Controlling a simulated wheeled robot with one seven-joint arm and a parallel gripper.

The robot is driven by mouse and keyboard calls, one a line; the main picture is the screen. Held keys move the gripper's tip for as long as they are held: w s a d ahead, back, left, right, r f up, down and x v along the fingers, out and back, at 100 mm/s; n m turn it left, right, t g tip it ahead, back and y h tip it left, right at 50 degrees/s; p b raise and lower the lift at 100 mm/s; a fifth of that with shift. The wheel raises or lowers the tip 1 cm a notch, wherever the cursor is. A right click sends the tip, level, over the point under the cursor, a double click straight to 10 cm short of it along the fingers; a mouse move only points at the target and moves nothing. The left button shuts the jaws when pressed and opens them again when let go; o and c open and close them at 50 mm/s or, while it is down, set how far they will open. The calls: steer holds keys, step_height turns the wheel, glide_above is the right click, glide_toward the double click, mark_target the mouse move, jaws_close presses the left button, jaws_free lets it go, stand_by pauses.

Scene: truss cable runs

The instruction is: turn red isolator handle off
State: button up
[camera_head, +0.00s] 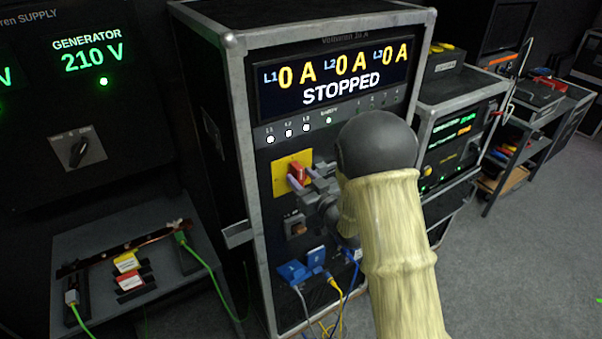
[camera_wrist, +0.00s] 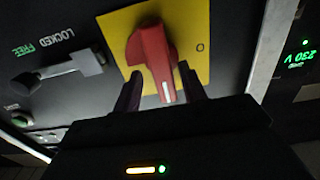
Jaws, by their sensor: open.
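The red isolator handle (camera_head: 297,172) sits on a yellow plate (camera_head: 279,180) on the front of the black cabinet, below the STOPPED display. In the wrist view the red handle (camera_wrist: 151,52) has its white mark at the lower end, and an "O" is printed on the yellow plate (camera_wrist: 196,30) to its right. My gripper (camera_wrist: 160,78) is open, with one finger on each side of the handle's lower end. I cannot tell whether either finger touches it. In the head view my gripper (camera_head: 303,178) is at the handle and partly covers it.
A grey latch lever (camera_wrist: 62,70) beside LOCKED and FREE labels is left of the plate in the wrist view. Blue connectors (camera_head: 302,268) with cables hang below the handle. The display (camera_head: 335,78) reads 0 A on three lines. Grey floor (camera_head: 500,270) is open at right.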

steer(key=shift+s+a, duration=0.2)
steer(key=shift+s, duration=0.1)
steer(key=c, duration=0.9)
steer(key=shift+d, duration=0.25)
jaws_close()
steer(key=shift+a, duration=0.2)
steer(key=shift+f+b, duration=0.1)
steer(key=shift+b, duration=0.2)
